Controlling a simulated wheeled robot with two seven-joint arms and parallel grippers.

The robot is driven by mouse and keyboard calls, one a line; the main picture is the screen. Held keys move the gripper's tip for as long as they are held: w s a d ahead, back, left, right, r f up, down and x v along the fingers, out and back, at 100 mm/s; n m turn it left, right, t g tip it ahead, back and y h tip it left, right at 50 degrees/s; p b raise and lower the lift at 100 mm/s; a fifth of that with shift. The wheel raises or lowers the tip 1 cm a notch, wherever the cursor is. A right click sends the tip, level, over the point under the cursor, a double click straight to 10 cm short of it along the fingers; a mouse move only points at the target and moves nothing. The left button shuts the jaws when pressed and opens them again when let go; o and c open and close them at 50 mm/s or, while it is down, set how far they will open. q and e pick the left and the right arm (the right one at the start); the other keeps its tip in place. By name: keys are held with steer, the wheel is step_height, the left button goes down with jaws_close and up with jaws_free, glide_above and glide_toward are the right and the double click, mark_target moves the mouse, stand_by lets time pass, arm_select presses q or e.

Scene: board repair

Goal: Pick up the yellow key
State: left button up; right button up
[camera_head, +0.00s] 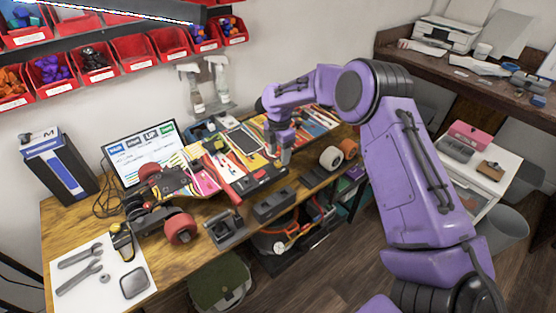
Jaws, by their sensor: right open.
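My right arm reaches in from the right. Its gripper (285,156) is open and points down over the workbench, beside the colourful electric board (208,182). I cannot clearly make out a yellow key; the area under my gripper is small and partly hidden by it. Several yellow patches show on and around the board, too small to tell apart. My left gripper is not in view.
The wooden bench (60,222) also holds a monitor (140,152), a white sheet (75,262) with wrenches, and a dark holder (228,228). Loose wheels (331,158) lie at its right. Red bins (137,50) hang above. A bag (218,284) is below.

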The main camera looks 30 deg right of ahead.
step_height(320, 180, down, 2)
steer(key=shift+a+f, duration=0.1)
steer(key=shift+f, duration=0.1)
jaws_close()
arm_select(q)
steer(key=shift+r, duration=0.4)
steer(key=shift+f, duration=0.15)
arm_select(e)
steer(key=shift+r, duration=0.15)
steer(key=shift+w+r+b, duration=0.1)
steer(key=shift+r+b, duration=0.25)
steer(key=shift+b, duration=0.1)
steer(key=r, duration=0.1)
steer(key=s+r+b, duration=0.1)
steer(key=r, duration=0.1)
steer(key=shift+a+r, duration=0.15)
arm_select(q)
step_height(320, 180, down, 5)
steer(key=b, duration=0.3)
arm_select(e)
steer(key=s+a+r, duration=0.2)
steer(key=s+r, duration=0.6)
steer(key=s, duration=0.5)
steer(key=shift+a+r, duration=0.2)
steer(key=shift+r, duration=0.2)
